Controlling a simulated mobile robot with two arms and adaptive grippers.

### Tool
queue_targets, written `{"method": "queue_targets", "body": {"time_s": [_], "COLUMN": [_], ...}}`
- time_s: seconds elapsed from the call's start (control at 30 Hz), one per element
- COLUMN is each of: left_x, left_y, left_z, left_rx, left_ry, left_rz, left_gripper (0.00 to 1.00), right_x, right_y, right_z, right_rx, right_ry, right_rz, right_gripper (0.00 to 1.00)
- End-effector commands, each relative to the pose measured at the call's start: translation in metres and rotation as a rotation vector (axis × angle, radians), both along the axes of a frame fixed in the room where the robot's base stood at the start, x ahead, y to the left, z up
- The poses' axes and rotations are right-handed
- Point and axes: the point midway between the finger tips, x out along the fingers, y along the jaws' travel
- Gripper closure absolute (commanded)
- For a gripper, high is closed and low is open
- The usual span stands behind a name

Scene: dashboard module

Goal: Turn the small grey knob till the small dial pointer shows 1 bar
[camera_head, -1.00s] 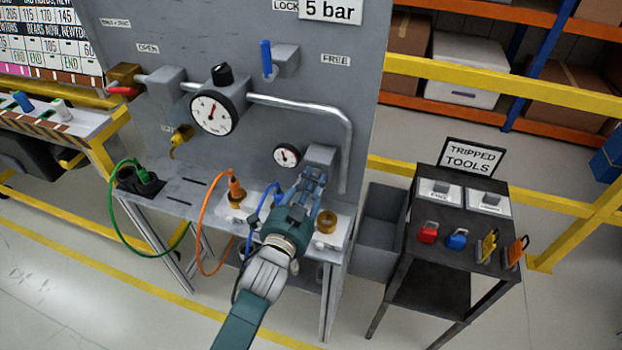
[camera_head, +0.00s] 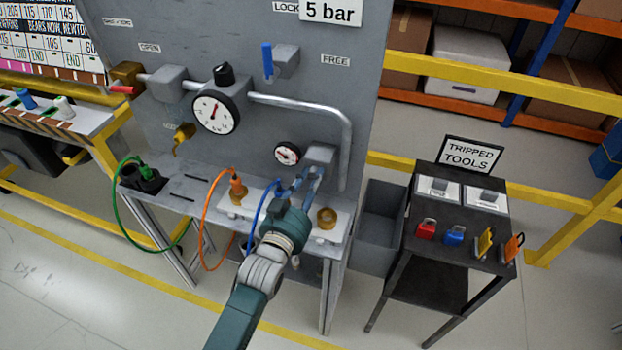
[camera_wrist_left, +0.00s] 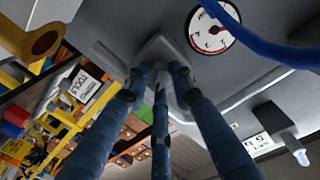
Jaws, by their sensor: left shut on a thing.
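The small dial (camera_head: 287,153) is a white round gauge low on the grey panel. It shows larger and rotated in the left wrist view (camera_wrist_left: 208,28), partly behind a blue hose; I cannot read its pointer surely. A grey block (camera_head: 321,154) sits right of it. My left gripper (camera_head: 308,173) reaches up to the front of this block, its blue fingers shut on the small grey knob. The fingers hide the knob in the head view. In the left wrist view the left fingertips (camera_wrist_left: 158,70) meet at the grey block (camera_wrist_left: 155,48). My right gripper is out of view.
A large dial (camera_head: 216,112) with a black knob (camera_head: 223,74) and a bent pipe (camera_head: 335,115) are on the panel. A brass ring fitting (camera_head: 327,218) stands close right of my left gripper. Orange and blue hoses hang left. A tool stand (camera_head: 455,215) is at right.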

Motion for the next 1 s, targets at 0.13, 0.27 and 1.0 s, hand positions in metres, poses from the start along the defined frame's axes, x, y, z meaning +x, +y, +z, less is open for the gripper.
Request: {"method": "queue_targets", "body": {"time_s": [0.13, 0.27, 1.0], "left_x": [0.0, 0.0, -0.017], "left_y": [-0.002, -0.002, 0.007], "left_z": [0.005, 0.005, 0.002], "left_rx": [-0.013, -0.014, -0.008], "left_ry": [-0.005, -0.007, -0.001], "left_rz": [-0.003, -0.002, 0.0], "left_gripper": [1.0, 1.0, 0.58], "right_x": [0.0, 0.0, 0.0], "right_y": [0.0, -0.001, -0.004], "right_z": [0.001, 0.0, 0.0], "right_rx": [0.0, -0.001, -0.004], "right_ry": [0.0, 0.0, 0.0], "right_rz": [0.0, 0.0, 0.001], "right_gripper": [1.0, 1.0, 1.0]}}
